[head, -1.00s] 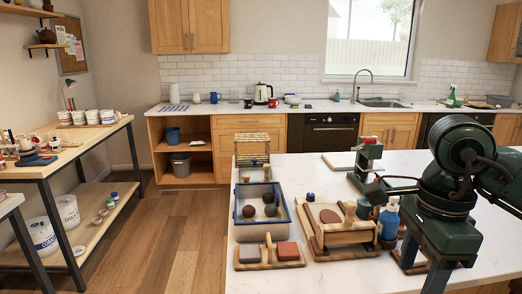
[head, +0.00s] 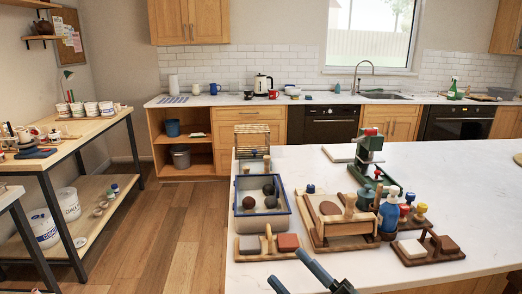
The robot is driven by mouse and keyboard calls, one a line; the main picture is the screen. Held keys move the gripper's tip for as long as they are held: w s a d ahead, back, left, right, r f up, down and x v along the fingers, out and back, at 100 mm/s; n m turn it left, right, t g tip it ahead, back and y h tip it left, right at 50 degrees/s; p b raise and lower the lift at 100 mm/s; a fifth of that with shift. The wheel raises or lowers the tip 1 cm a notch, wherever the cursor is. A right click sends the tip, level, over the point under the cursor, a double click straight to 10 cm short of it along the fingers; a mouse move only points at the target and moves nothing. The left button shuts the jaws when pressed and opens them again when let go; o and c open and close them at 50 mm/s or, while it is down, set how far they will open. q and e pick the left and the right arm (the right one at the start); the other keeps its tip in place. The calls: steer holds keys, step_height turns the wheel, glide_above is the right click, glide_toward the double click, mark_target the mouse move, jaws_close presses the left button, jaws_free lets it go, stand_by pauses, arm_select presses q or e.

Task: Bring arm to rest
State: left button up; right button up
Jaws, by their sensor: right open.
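My right gripper (head: 286,266) shows at the bottom centre of the head view. Only its two dark fingers reach into the picture, spread apart with nothing between them. They appear in front of the near edge of a wooden tray (head: 253,257) that holds a red-brown block and a pale block. The rest of my right arm is below the picture. My left gripper is not in view.
The white worktop (head: 450,180) carries a blue-rimmed tub (head: 240,223), a wooden frame tray (head: 345,243), a green press (head: 366,163), a blue-white bottle (head: 390,211) and a block stand (head: 430,258). Its right part is mostly clear.

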steer(key=d+f+m+t+h, duration=0.1)
steer(key=d+f+m+h, duration=0.4)
steer(key=f+m+h, duration=0.7)
steer(key=s+d+f+m+g+h, duration=0.1)
steer(key=s+d+f+m+g, duration=0.1)
steer(key=s+f, duration=0.4)
steer(key=s+d+f+m+g, duration=0.2)
steer(key=s+f, duration=0.4)
steer(key=f, duration=0.5)
steer(key=shift+m+g+h, duration=0.4)
steer(key=shift+m+g, duration=0.3)
steer(key=shift+g, duration=0.5)
